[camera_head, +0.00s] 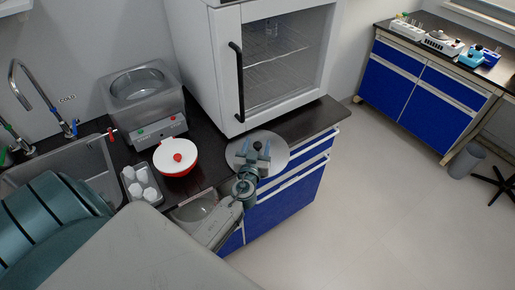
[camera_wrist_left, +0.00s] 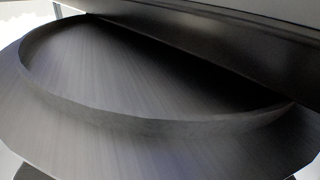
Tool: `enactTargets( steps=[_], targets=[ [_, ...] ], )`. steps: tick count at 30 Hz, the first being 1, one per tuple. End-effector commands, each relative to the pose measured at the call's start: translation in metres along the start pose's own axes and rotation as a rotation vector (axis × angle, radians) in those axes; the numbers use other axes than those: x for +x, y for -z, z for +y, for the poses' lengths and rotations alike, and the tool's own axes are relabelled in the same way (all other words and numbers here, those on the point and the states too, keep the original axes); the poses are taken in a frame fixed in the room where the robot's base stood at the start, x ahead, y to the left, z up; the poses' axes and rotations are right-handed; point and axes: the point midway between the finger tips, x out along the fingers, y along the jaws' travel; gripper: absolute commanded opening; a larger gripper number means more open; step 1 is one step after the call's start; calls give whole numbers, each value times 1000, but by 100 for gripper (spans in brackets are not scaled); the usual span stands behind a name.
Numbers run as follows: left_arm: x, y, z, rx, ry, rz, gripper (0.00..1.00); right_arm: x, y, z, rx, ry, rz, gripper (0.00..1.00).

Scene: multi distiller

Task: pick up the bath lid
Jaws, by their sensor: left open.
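The bath lid is a round grey metal disc (camera_head: 238,158) at the counter's front edge, below the white cabinet. My left gripper (camera_head: 256,148) is over the disc, with its two blue-grey fingers apart. Its fingers and wrist cover part of the lid. I cannot tell whether the fingers touch the lid. The steel bath (camera_head: 140,85) with a round opening stands at the back left. My right gripper is not in view.
The white glass-door cabinet (camera_head: 225,75) stands close behind the lid. A red and white round pot (camera_head: 175,158) and a rack of white bottles (camera_head: 142,187) are to the left, near the sink (camera_head: 75,160).

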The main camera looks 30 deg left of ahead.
Motion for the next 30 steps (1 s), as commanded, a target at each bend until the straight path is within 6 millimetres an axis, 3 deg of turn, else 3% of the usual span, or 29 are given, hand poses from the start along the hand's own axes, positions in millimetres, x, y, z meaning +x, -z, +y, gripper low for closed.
enactTargets(
  steps=[9, 18, 30],
  targets=[
    [7, -1, 0, 0, -1, 0, 53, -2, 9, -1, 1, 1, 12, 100],
    [7, -1, 0, 0, 0, -1, 0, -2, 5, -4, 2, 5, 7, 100],
    [11, 2, 2, 1, -3, 1, 0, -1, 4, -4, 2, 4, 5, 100]
  ],
)
